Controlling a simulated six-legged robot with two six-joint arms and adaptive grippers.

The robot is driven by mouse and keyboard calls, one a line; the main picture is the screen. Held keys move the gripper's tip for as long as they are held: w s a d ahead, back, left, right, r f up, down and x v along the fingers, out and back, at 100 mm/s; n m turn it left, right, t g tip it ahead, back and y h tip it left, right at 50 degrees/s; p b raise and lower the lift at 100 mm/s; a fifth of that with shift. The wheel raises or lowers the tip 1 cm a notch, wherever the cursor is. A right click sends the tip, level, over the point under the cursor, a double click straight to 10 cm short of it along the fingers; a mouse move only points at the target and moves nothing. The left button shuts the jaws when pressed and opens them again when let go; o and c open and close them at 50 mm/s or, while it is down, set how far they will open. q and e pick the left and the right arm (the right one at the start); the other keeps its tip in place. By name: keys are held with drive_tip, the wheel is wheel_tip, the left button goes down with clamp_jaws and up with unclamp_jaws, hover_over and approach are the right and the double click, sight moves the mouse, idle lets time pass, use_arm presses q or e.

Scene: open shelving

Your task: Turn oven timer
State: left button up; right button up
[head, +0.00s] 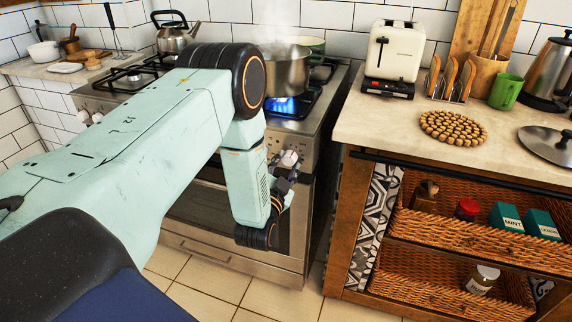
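The oven (290,248) stands against the tiled wall, with its glass door and a handle at the bottom. A pale knob (289,157) shows on the right part of its front panel. I cannot tell whether it is the timer. My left arm reaches across from the left and hides the middle of the panel and much of the oven door. My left gripper (284,181) is dark and small, just below the pale knob. Whether they touch is unclear, and its finger opening cannot be made out. My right gripper is not in view.
A steaming pot (287,72) sits over a lit blue flame on the hob. A kettle (176,32) stands at the back left. The wooden counter at right holds a toaster (395,51) and a green mug (506,91). Its post stands close to the oven's right side.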

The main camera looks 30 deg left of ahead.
use_arm(q)
drive_tip(key=o, duration=0.4)
drive_tip(key=shift+c, duration=0.2)
drive_tip(key=v, duration=1.2)
drive_tip(key=shift+w, duration=0.1)
